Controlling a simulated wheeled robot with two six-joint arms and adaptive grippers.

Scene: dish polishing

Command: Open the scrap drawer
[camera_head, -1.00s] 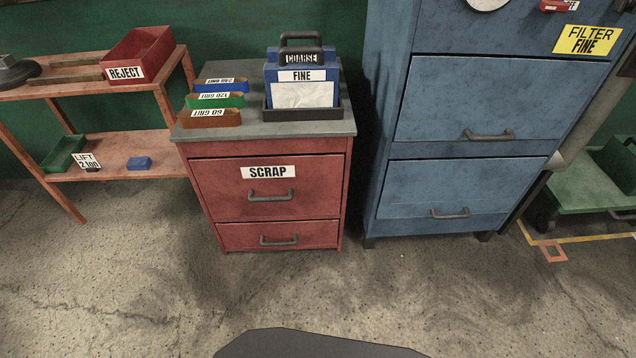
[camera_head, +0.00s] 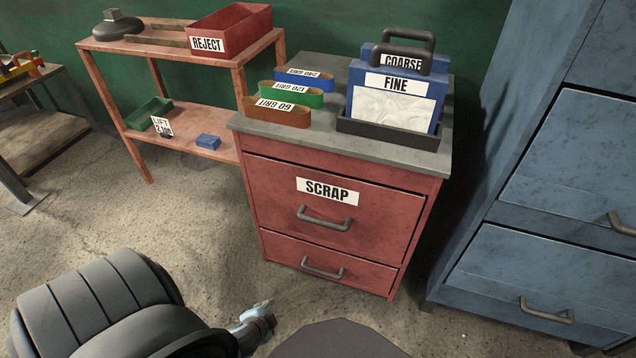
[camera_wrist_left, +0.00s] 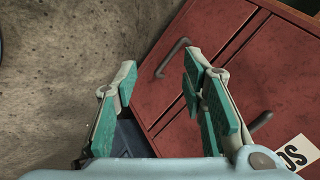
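The red scrap drawer (camera_head: 376,213) is the upper drawer of a red cabinet. It is closed, with a white SCRAP label (camera_head: 327,191) and a grey bar handle (camera_head: 323,218). My left gripper (camera_head: 262,312) is low in front of the cabinet, mostly hidden by my own arm in the head view. In the left wrist view, my left gripper (camera_wrist_left: 160,72) is open, its teal-padded fingers apart and nothing visibly held. There the lower drawer's handle (camera_wrist_left: 172,58) shows beyond the fingertips, and the scrap drawer's handle (camera_wrist_left: 262,122) lies right of the right finger. My right gripper is out of view.
A closed lower drawer (camera_head: 330,262) sits beneath. Grit bands (camera_head: 278,116) and a black tray (camera_head: 388,133) holding blue filters stand on the cabinet top. A blue cabinet (camera_head: 530,230) stands to the right, an orange shelf (camera_head: 190,137) to the left. The floor left of the cabinet is clear.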

